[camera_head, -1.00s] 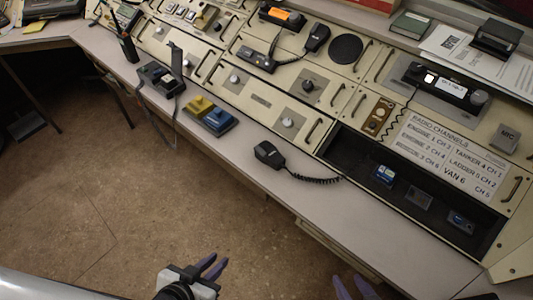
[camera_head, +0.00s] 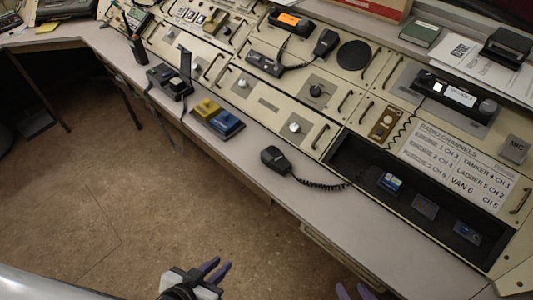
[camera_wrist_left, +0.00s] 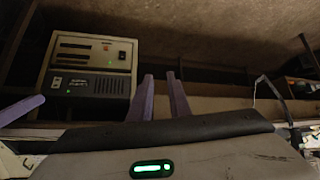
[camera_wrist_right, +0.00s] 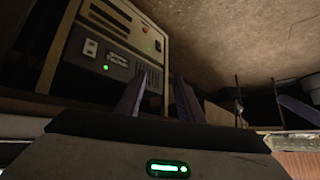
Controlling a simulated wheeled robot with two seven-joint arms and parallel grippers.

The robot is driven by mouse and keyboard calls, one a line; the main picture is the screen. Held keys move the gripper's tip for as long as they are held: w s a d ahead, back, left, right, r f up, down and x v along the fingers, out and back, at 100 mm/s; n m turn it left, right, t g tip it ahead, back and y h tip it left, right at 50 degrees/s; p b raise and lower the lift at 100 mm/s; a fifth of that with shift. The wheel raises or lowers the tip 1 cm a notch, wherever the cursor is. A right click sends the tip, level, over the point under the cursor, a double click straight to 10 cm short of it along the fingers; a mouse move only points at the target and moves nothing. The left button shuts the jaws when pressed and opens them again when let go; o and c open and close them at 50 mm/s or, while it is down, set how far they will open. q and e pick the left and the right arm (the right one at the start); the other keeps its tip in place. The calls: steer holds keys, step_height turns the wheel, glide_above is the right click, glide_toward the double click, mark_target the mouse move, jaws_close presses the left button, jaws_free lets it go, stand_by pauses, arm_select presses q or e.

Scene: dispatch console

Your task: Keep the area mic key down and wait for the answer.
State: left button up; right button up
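A desk unit with a yellow key (camera_head: 207,108) and a blue key (camera_head: 224,124) sits on the front ledge of the console. A black hand mic (camera_head: 275,159) with a coiled cord lies on the ledge to its right. No readable label shows which control is the area mic key. My left gripper (camera_head: 216,270) is open and empty, low in front of the desk, away from both. My right gripper (camera_head: 354,292) shows only its purple fingertips at the bottom edge; in the right wrist view its fingers (camera_wrist_right: 160,98) are apart and empty.
A second black mic (camera_head: 326,43) rests higher on the console. A black desk unit with a strap (camera_head: 168,82) and a handheld radio (camera_head: 134,45) stand left. A dark recess (camera_head: 345,155) and a radio channels card (camera_head: 455,165) are at right. The ledge beside the lower mic is clear.

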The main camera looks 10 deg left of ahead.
arm_select(q)
steer(key=c, duration=0.3)
steer(key=w+r+t+b, duration=0.1)
steer(key=w+r, duration=0.1)
steer(key=w, duration=0.2)
steer(key=w+a+r+m+h+b, duration=0.1)
steer(key=w+r+b, duration=0.1)
steer(key=w, duration=0.2)
steer(key=w+r+t+h+b, duration=0.1)
steer(key=w+r+b, duration=0.1)
steer(key=w+r, duration=0.1)
steer(key=shift+w+a+t, duration=0.2)
steer(key=shift+w+t, duration=0.1)
steer(key=shift+w, duration=0.25)
jaws_close()
steer(key=w+d+r+m+t+h+b, duration=0.1)
steer(key=w+r+m+h+b, duration=0.2)
steer(key=r, duration=1)
steer(key=w, duration=0.3)
steer(key=shift+w+d+t+h, duration=0.15)
steer(key=shift+d+t+h, duration=0.1)
steer(key=shift+t+h, duration=0.05)
